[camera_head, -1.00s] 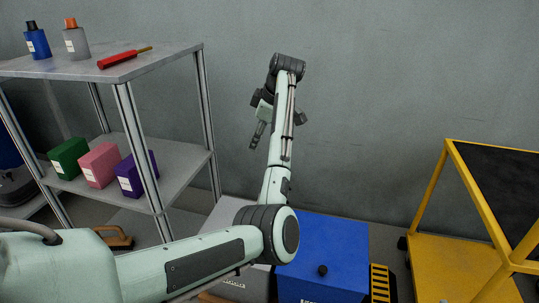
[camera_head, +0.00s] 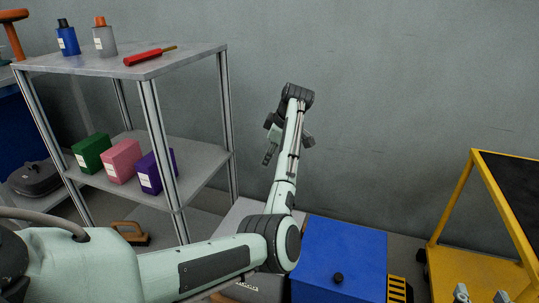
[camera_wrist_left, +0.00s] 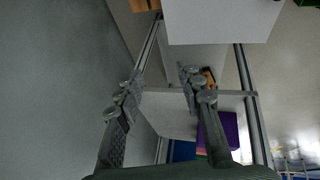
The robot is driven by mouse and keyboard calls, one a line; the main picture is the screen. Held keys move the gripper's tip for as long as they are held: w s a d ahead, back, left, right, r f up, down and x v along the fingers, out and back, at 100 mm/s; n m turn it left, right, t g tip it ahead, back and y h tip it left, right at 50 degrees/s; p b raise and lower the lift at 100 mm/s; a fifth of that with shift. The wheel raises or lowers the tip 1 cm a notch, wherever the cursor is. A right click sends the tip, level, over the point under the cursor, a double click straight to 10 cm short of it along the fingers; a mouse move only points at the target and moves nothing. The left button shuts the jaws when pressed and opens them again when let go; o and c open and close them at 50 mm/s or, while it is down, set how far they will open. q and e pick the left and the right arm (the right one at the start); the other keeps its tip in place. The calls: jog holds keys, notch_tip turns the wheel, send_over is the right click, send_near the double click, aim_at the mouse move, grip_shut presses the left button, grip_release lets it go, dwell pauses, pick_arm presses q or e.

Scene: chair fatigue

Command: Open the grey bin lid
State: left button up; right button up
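The grey bin (camera_head: 232,217) stands on the floor at the bottom middle of the head view, left of a blue bin. My left arm crosses in front and hides much of it, so I cannot make out its whole lid. My left gripper (camera_head: 268,153) is raised in front of the wall, well above the grey bin. In the left wrist view its two fingers (camera_wrist_left: 158,90) are apart with nothing between them. Two grey fingertips at the bottom right edge of the head view appear to be my right gripper (camera_head: 481,294); they are apart and look empty.
The blue bin (camera_head: 345,250) with a black knob is beside the grey one. A metal shelf (camera_head: 190,60) with bottles, a red tool and colored boxes stands left. A yellow cart (camera_head: 450,262) stands right.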

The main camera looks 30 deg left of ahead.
pick_arm(q)
grip_shut()
jog(key=shift+o, duration=1.6)
grip_release()
jog(key=v, duration=1.2)
jog(key=shift+r, duration=0.1)
